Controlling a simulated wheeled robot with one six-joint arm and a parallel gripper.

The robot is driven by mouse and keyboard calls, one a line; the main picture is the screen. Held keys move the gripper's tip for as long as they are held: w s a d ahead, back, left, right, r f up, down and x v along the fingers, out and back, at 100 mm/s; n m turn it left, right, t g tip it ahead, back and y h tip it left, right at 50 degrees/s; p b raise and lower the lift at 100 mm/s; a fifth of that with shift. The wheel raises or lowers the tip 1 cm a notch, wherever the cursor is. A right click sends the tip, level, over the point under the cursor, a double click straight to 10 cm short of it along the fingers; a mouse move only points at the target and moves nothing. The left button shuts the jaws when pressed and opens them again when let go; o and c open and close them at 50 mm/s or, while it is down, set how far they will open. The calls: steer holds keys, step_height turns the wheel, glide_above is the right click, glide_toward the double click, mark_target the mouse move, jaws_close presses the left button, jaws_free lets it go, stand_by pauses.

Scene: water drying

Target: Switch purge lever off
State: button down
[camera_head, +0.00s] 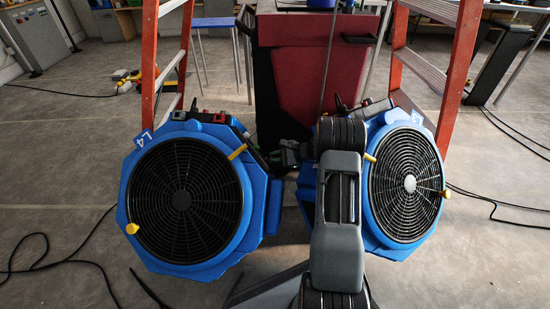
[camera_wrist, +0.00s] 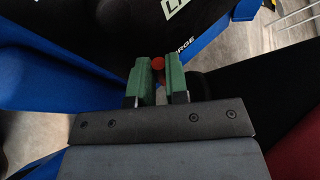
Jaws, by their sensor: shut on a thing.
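In the wrist view, my gripper (camera_wrist: 157,76) has two green fingers, shut on the purge lever, whose round red knob (camera_wrist: 158,63) shows between the fingertips. A small orange part shows beside the knob. Most of the lever is hidden by the fingers. In the head view, my gripper's green fingers (camera_head: 290,153) are small and partly hidden, between the two blue fan units. The lever cannot be made out there.
A blue fan unit marked L4 (camera_head: 128,205) stands at left, another blue fan unit (camera_head: 390,245) at right, close to my arm. Orange ladders (camera_head: 147,65) stand behind both. A dark red bin (camera_head: 300,75) stands between them. Black cables (camera_head: 60,262) lie on the floor.

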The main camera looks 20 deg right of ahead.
steer(key=shift+s, duration=0.1)
stand_by(0.4)
steer(key=c, duration=1.4)
jaws_free()
steer(key=s+a+r+p, duration=0.3)
steer(key=s+r+p, duration=0.5)
steer(key=s+r, duration=0.5)
steer(key=shift+s, duration=0.35)
